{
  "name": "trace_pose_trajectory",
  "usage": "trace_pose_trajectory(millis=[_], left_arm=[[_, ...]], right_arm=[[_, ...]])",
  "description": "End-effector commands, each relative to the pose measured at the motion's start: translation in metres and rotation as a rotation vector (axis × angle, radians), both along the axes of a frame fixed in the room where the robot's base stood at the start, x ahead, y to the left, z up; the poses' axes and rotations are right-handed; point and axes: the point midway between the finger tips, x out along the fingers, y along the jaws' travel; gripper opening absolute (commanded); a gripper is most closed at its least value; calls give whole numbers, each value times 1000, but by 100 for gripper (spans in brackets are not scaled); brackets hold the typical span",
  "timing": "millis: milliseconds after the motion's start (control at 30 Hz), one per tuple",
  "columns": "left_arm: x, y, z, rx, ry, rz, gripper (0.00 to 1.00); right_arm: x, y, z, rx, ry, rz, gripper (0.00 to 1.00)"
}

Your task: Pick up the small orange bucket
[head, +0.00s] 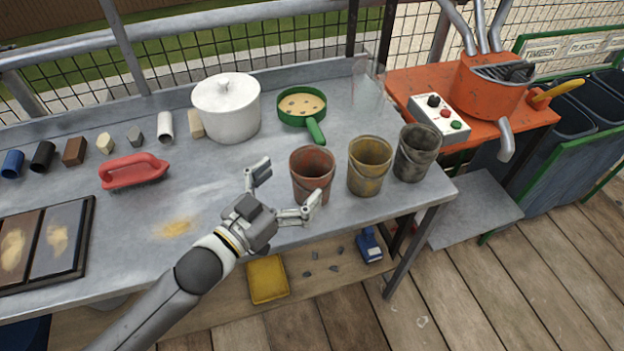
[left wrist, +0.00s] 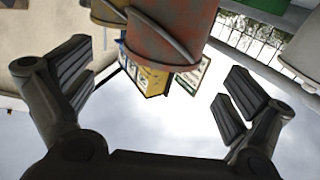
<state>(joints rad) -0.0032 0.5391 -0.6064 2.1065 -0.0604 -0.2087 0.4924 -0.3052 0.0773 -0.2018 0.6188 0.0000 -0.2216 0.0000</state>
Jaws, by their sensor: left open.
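The small orange bucket (head: 312,168), a rusty red-orange, stands upright on the grey workbench near its front edge. It is the leftmost of three small buckets. My left gripper (head: 288,185) is open and empty just left of it, with its fingers pointing toward it. One finger is at the bucket's left and the other is at its lower front; I cannot tell whether the front finger touches it. In the left wrist view the orange bucket (left wrist: 172,30) shows at the top, beyond the open fingers. My right gripper is not in view.
A yellow bucket (head: 369,168) and a dark grey bucket (head: 416,155) stand to the right. A white pot (head: 226,110) and a green sieve (head: 302,106) are behind. A red-handled brush (head: 134,172) lies left. The workbench (head: 215,185) is clear between brush and gripper.

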Motion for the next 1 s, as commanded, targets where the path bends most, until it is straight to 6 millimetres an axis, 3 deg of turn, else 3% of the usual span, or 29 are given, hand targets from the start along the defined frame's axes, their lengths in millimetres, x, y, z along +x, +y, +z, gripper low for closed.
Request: trace_pose_trajectory(millis=[133,433,700,1000], left_arm=[[10,-8,0,0,0,0,100],[29,-21,-3,0,-2,0,100],[51,-39,-2,1,1,0,100],[54,-40,-1,1,3,0,100]], right_arm=[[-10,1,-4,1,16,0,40],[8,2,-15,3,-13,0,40],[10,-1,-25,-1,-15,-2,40],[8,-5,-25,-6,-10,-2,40]])
